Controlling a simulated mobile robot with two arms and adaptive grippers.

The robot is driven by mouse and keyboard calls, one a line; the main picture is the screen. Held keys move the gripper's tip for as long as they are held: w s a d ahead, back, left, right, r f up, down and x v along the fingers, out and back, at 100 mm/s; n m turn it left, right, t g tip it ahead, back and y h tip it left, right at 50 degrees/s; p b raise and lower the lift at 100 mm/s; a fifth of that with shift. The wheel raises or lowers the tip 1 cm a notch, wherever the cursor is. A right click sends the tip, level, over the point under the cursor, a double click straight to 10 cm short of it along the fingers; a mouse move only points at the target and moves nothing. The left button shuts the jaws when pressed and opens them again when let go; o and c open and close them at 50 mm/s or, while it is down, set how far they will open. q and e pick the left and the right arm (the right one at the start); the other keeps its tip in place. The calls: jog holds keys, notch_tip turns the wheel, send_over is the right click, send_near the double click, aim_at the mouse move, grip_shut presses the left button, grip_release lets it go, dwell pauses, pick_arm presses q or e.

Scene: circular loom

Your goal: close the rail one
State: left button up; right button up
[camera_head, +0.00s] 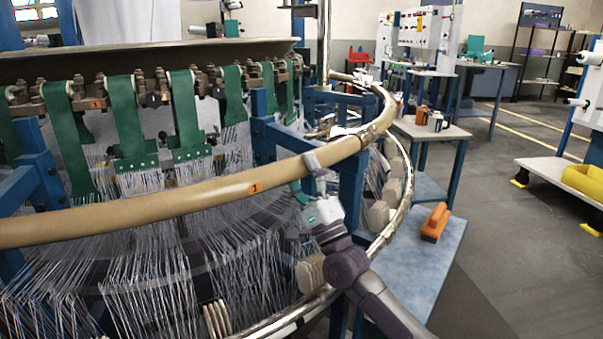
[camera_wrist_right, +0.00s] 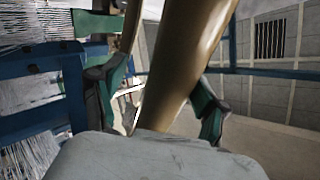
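Rail one (camera_head: 140,207) is a thick tan curved tube with an orange "1" label, running across the loom's front from the left. I cannot tell whether there is a gap there. My right gripper (camera_head: 304,188) is just below the rail near the collar. In the right wrist view a tan tube (camera_wrist_right: 185,60) passes between the spread green fingers, with a visible gap beside the left finger. My left gripper is not in view.
Green straps (camera_head: 127,115) and white threads (camera_head: 150,270) fill the loom behind and below the rail. Blue posts (camera_head: 352,185) and a lower metal ring (camera_head: 400,215) stand close to my right arm. An orange tool (camera_head: 435,222) lies on a grey-blue table (camera_head: 425,270).

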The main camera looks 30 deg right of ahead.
jog(key=shift+s, duration=0.1)
jog(key=v, duration=1.2)
jog(key=shift+f, duration=0.15)
